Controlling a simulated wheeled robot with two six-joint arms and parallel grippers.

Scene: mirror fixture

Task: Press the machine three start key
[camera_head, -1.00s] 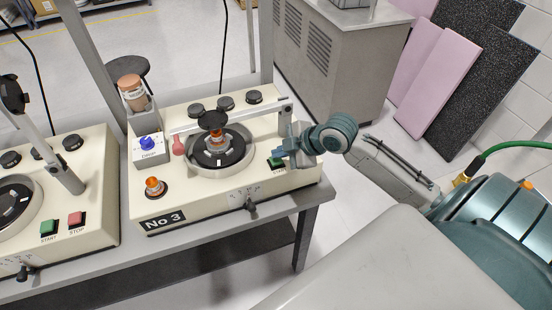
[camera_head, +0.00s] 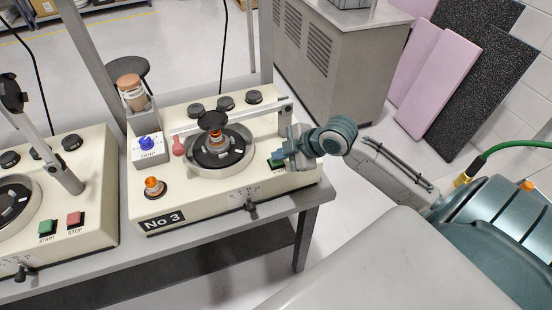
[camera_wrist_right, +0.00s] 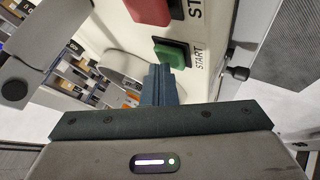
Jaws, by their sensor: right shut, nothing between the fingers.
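Machine three (camera_head: 205,205) is the cream unit bearing the "No 3" label (camera_head: 164,220). Its green start key (camera_head: 275,163) is at the right of its top, partly hidden by my right gripper in the head view. My right gripper (camera_head: 284,158) is shut and empty, its tips right beside the key. In the right wrist view the green key (camera_wrist_right: 172,53), lettered START, lies just beyond the shut fingertips (camera_wrist_right: 160,70). I cannot tell whether they touch. The red stop key (camera_wrist_right: 155,10) is farther up. My left gripper is not in view.
A round black platter (camera_head: 218,155) with a swing arm (camera_head: 190,128) stands left of the start key. A second machine (camera_head: 95,225) with its own green (camera_head: 47,228) and red (camera_head: 76,219) keys is at left. A grey cabinet (camera_head: 335,65) stands behind.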

